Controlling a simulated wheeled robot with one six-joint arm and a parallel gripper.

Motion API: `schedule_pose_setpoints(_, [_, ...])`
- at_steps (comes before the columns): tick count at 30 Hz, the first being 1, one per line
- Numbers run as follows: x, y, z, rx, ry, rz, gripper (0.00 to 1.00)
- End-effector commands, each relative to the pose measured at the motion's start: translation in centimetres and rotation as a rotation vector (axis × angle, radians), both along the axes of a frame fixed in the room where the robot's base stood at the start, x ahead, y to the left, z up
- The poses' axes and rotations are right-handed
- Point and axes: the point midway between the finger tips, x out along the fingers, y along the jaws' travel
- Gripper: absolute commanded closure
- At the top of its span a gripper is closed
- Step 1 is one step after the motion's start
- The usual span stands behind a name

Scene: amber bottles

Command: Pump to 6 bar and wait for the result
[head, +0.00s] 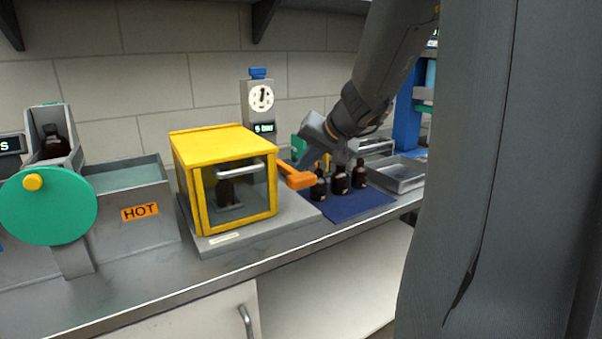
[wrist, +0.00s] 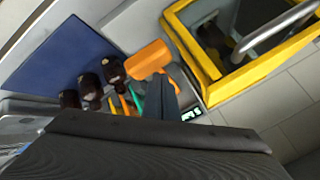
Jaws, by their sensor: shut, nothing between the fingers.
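A yellow-framed box (head: 222,146) with clear panes and a pale bar handle stands on a grey base, an amber bottle (head: 225,190) inside it. Behind it a grey post carries a round dial (head: 261,97) and a small display (head: 264,128) that seems to read 5 bar. An orange lever end (head: 296,177) sticks out beside the box; it also shows in the wrist view (wrist: 148,58). My gripper (head: 308,158) is shut and empty, at the lever; its dark fingers (wrist: 163,100) overlap the orange part in the wrist view. I cannot tell whether they touch.
A metal tray (head: 400,176) lies farther right. At left is a bath marked HOT (head: 140,212) with a green wheel (head: 48,207).

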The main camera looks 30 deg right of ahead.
Motion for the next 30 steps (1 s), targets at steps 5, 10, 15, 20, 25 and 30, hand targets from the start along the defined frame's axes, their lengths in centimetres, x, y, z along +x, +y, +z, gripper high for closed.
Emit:
schedule_pose_setpoints(5, [0.0,0.0,0.6,0.000,0.000,0.000,1.00])
schedule_pose_setpoints(10, [0.0,0.0,0.5,0.000,0.000,0.000,1.00])
schedule_pose_setpoints(15, [0.0,0.0,0.6,0.000,-0.001,-0.001,1.00])
schedule_pose_setpoints(20, [0.0,0.0,1.6,-0.001,-0.001,0.000,1.00])
schedule_pose_setpoints(25, [-0.1,0.0,3.2,-0.001,-0.001,0.001,1.00])
schedule_pose_setpoints(30, [-0.1,0.0,4.7,-0.001,-0.001,0.000,1.00])
